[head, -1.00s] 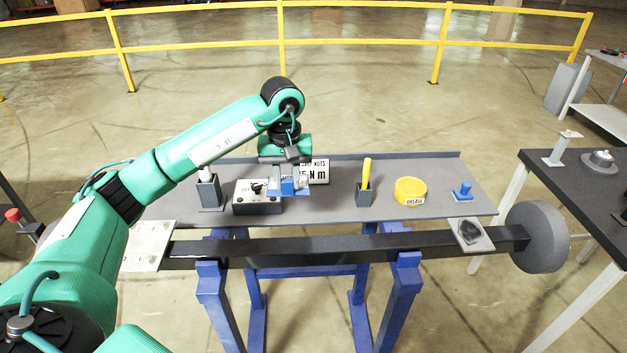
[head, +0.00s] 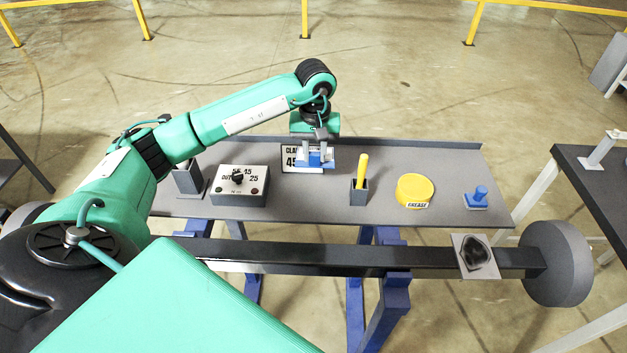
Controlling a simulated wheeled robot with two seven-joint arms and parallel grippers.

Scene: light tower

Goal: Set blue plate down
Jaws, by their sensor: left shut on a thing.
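My left gripper (head: 317,154) points down over the back middle of the grey bench and is shut on a small blue plate (head: 316,163). The plate is partly hidden by the fingers. It looks close above the bench top, in front of a white sign; I cannot tell whether it touches the bench. My right gripper is out of view.
On the grey bench (head: 415,155) stand a dial box (head: 239,186), the white sign (head: 290,158), a yellow stick in a dark holder (head: 359,190) and a yellow grease tin (head: 415,188). A dark beam (head: 330,260) runs along the front. Bare bench lies between holder and tin.

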